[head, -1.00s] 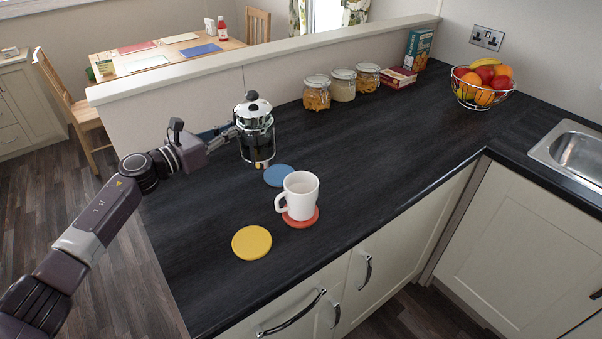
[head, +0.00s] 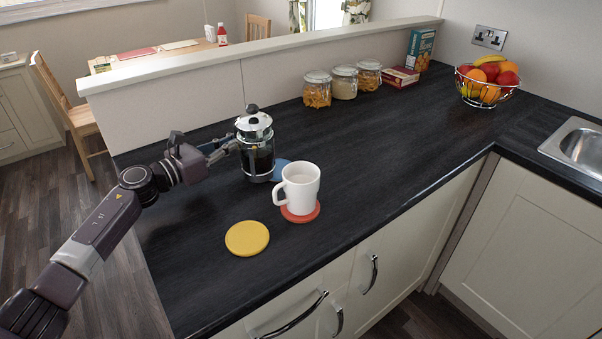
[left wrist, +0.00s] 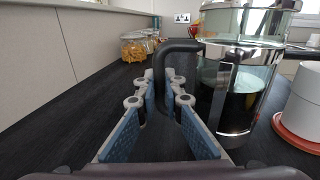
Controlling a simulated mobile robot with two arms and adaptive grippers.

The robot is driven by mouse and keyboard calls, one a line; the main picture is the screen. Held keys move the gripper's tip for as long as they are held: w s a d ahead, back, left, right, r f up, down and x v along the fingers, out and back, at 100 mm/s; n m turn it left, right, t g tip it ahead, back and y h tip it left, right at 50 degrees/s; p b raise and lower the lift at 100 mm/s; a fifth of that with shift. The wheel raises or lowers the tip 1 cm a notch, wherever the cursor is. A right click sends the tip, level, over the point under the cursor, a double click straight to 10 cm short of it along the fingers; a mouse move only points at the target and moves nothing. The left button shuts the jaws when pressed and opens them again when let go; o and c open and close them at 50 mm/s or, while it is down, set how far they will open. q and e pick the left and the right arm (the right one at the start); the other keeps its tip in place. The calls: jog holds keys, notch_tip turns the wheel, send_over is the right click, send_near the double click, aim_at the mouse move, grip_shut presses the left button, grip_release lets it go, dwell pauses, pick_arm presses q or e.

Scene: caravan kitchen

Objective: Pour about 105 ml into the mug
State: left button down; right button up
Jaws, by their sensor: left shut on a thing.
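A glass French press (head: 257,152) with a chrome frame, a domed lid and a black knob stands upright at the left of the counter, with dark liquid in its glass. My left gripper (head: 228,149) is shut on its black handle; in the left wrist view the handle (left wrist: 164,62) is between the fingers (left wrist: 165,92). I cannot tell whether its base touches the counter. The white mug (head: 301,190) stands upright on a coral coaster (head: 300,214), right of and nearer than the press; its visible inside is pale. My right gripper is not in view.
A yellow coaster (head: 247,238) lies near the front. Jars (head: 343,84), a red box (head: 401,77) and a fruit bowl (head: 487,91) stand at the back. The middle and right of the dark counter are clear.

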aim_at(250, 104)
pick_arm(q)
jog(key=shift+r, duration=0.35)
jog(key=shift+s+d+r+m+p, duration=0.1)
jog(key=shift+s+r+m+p, duration=0.05)
jog(key=shift+r+m+p, duration=0.3)
jog(key=shift+s+d+r+m+p, duration=0.1)
jog(key=shift+r+m+p, duration=0.15)
jog(key=shift+r+m, duration=0.3)
jog(key=shift+s+d+r+m+p, duration=0.2)
jog(key=shift+r+m+p, duration=0.15)
jog(key=shift+r+m, duration=0.1)
jog(key=shift+s+d+r+m+p, duration=0.15)
jog(key=shift+d+r+m+p, duration=0.05)
jog(key=shift+r+m+p, duration=0.2)
jog(key=shift+s+d+r+m+p, duration=0.25)
jog(key=shift+r+m+p, duration=0.15)
jog(key=shift+m, duration=0.1)
jog(key=shift+s+d+r+m+p, duration=0.15)
jog(key=shift+s+r+m+p, duration=0.05)
jog(key=shift+r+m+p, duration=0.2)
jog(key=shift+s+d+r+m+p, duration=0.5)
jog(key=shift+s+d+m+p, duration=0.2)
jog(key=shift+m, duration=0.25)
jog(key=shift+s+d+r+m+p, duration=0.2)
jog(key=shift+r+m+p, duration=0.55)
jog(key=shift+r+p, duration=0.1)
jog(key=shift+s+d+r+m+p, duration=0.15)
jog(key=shift+d+r+m+p, duration=0.05)
jog(key=shift+r+m+p, duration=0.6)
